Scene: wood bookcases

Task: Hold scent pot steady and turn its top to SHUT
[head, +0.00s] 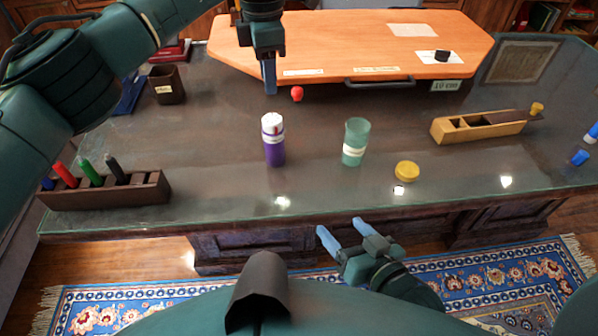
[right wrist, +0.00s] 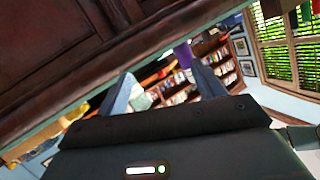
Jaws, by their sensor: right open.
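A purple pot with a white top (head: 273,140), which looks like the scent pot, stands upright on the glass-covered desk. A small red mark and a pale label show on it; I cannot read the lettering. My left gripper (head: 269,88) hangs above and behind it, pointing down and apart from it; its fingers are seen edge-on, so its opening is hidden. My right gripper (head: 342,229) is open and empty in front of the desk edge, below the pot. In the right wrist view a purple patch, probably the pot (right wrist: 184,55), shows between the spread fingers.
A green translucent cup (head: 355,142) and a yellow lid (head: 406,171) are right of the pot. A wooden plane-like block (head: 480,126) lies further right. A pen rack (head: 110,188) is at left, a red knob (head: 297,93) behind, and an orange board (head: 350,40) at the back.

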